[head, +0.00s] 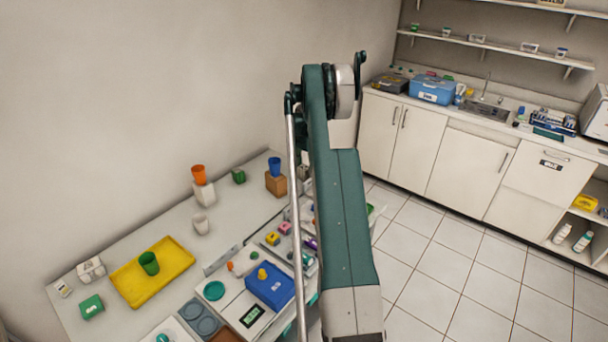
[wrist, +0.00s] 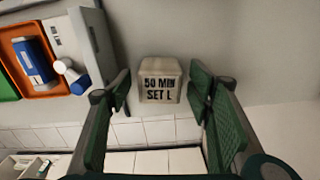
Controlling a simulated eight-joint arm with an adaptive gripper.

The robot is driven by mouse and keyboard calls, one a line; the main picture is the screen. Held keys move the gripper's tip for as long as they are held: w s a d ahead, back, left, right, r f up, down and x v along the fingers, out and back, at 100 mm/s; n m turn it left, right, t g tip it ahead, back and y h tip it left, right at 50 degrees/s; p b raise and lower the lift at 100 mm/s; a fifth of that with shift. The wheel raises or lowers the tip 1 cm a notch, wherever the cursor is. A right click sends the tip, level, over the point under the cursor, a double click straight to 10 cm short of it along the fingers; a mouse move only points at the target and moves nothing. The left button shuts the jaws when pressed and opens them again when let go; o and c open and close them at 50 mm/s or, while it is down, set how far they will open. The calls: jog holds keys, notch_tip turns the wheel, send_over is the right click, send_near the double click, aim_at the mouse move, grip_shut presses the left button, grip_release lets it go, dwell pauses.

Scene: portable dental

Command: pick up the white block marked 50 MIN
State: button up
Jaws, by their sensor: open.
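The white block marked "50 MIN SET L" (wrist: 160,82) shows in the middle of the wrist view, with its printed side facing the camera. My gripper (wrist: 160,92) is open, with one green-padded finger to the left of the block and one to the right. In this view there is a gap between each finger and the block, and I cannot tell how far ahead of the fingertips it is. In the head view my arm hides the gripper, and I cannot pick out the block there.
In the wrist view an orange tray (wrist: 22,52) with a blue-and-white item lies left of the block. In the head view the table holds a yellow tray (head: 178,258), a blue box (head: 272,288), an orange cup (head: 198,175) and a blue cup (head: 274,166). Tiled floor lies to the right.

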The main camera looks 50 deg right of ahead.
aim_at(304, 167)
jog(key=c, duration=1)
jog(key=shift+r, duration=5)
